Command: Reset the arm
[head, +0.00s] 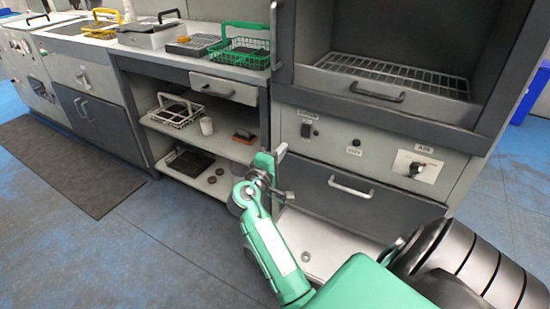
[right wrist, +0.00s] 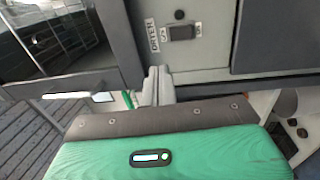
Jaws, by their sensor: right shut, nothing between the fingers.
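My right arm reaches in from the lower right of the head view, with green links and a dark ribbed joint. Its grey gripper (head: 281,152) is raised in front of the shelf unit and the cabinet with the oven-like chamber. In the right wrist view the two grey fingers (right wrist: 157,80) stand close together, shut and empty, in front of the cabinet front. My left arm and left gripper are not in view.
The cabinet's drawer handle (head: 351,187) lies right of the gripper. The blue floor at left is clear beside a dark mat (head: 62,165).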

